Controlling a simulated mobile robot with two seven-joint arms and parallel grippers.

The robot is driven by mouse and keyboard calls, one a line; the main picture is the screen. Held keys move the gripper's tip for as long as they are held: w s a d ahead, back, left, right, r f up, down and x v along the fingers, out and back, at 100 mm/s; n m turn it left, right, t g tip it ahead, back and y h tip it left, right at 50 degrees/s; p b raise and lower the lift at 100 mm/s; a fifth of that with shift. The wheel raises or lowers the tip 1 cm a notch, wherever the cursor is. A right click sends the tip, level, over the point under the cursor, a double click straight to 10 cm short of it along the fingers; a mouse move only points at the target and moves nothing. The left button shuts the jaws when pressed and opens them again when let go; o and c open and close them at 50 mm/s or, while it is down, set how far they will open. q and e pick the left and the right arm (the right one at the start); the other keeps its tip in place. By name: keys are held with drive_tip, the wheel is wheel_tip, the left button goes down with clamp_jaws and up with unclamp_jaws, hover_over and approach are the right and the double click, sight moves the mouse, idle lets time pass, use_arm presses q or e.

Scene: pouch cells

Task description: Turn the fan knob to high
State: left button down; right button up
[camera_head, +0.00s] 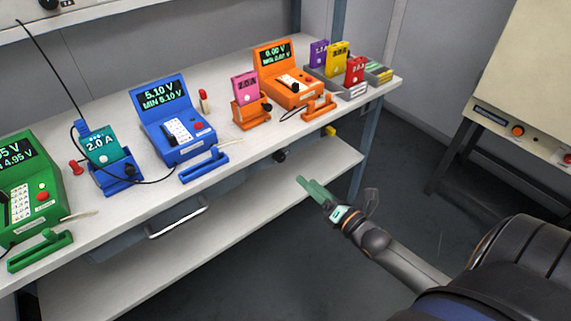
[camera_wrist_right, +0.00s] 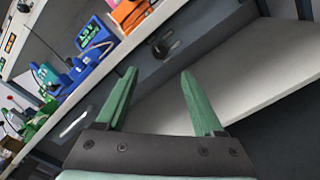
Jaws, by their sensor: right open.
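A round dark knob (camera_head: 280,156) sits under the front edge of the workbench, and a dark round knob with a small plate beside it (camera_wrist_right: 160,50) shows in the right wrist view. An orange knob (camera_head: 517,131) is on the front of the beige cabinet at the right. A dark knob (camera_head: 48,4) is partly cut off at the top left. I read no fan label, so I cannot tell which is the fan knob. My right gripper (camera_head: 303,182) has green fingers and is open in front of the bench. In the wrist view its fingers (camera_wrist_right: 158,72) are apart with nothing between. My left gripper is not in view.
The workbench (camera_head: 110,205) carries green, blue and orange testers with pouch cells in holders. A lower shelf (camera_head: 235,215) runs beneath it. The beige cabinet (camera_head: 535,75) stands at the right, with a red button (camera_head: 567,158). Floor between bench and cabinet is clear.

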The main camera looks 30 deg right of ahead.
sight(282, 159)
drive_tip(key=w, duration=0.3)
drive_tip(key=w+b, duration=0.1)
drive_tip(key=w, duration=0.3)
drive_tip(key=w+a+b, duration=0.1)
drive_tip(key=w, duration=0.3)
drive_tip(key=shift+c, duration=0.2)
clamp_jaws()
